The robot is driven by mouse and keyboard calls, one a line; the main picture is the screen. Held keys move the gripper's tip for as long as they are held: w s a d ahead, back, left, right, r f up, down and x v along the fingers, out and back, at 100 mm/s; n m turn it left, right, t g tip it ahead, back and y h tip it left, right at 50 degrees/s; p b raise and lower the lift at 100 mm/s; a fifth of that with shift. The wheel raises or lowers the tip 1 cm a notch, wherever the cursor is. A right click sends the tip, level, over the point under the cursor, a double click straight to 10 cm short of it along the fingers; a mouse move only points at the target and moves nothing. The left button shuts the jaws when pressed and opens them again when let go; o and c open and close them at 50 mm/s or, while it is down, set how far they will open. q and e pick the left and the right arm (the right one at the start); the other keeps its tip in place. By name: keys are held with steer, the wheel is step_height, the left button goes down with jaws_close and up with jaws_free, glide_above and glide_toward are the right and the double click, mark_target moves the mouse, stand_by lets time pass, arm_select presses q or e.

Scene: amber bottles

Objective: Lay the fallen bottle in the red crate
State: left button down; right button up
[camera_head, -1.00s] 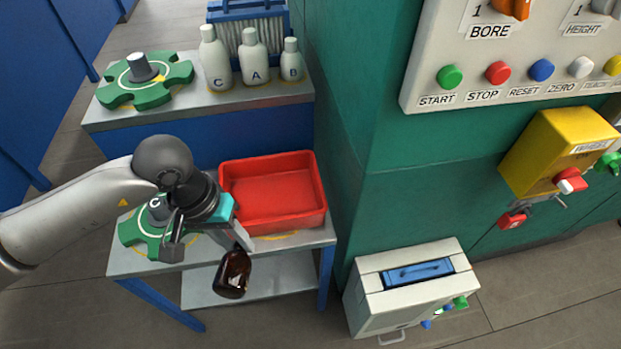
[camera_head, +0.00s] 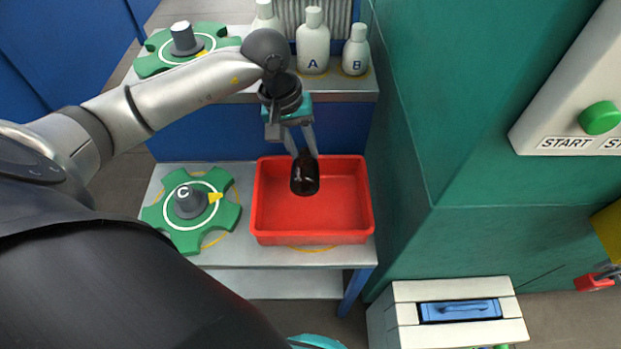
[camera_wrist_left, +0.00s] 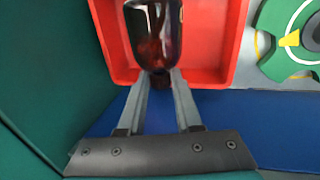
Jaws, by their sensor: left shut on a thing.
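The dark amber bottle (camera_head: 305,175) hangs from my left gripper (camera_head: 302,152), which is shut on its neck end. The bottle is over the red crate (camera_head: 262,205), in front of its back wall in the head view. I cannot tell whether it touches the crate floor. In the left wrist view the bottle (camera_wrist_left: 153,35) sits between the fingertips of the left gripper (camera_wrist_left: 160,80), with the red crate (camera_wrist_left: 232,50) behind it. The crate looks otherwise empty. My right gripper does not show.
A green handwheel marked C (camera_head: 188,205) lies left of the crate on the same shelf. White bottles, including A (camera_head: 313,45) and B (camera_head: 356,52), stand on the higher shelf behind. A green machine wall (camera_head: 440,150) rises close to the crate's right side.

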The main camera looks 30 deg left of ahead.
arm_select(q)
steer(key=shift+a+b+x, duration=0.1)
steer(key=shift+b+x, duration=0.15)
steer(key=shift+x, duration=0.4)
steer(key=shift+a+b+x, duration=0.15)
steer(key=shift+b+x, duration=0.05)
steer(key=shift+x, duration=0.4)
steer(key=shift+s+f, duration=0.1)
steer(key=c, duration=0.5)
jaws_free()
steer(key=p+v, duration=0.1)
steer(key=v, duration=1.4)
steer(key=shift+p, duration=0.4)
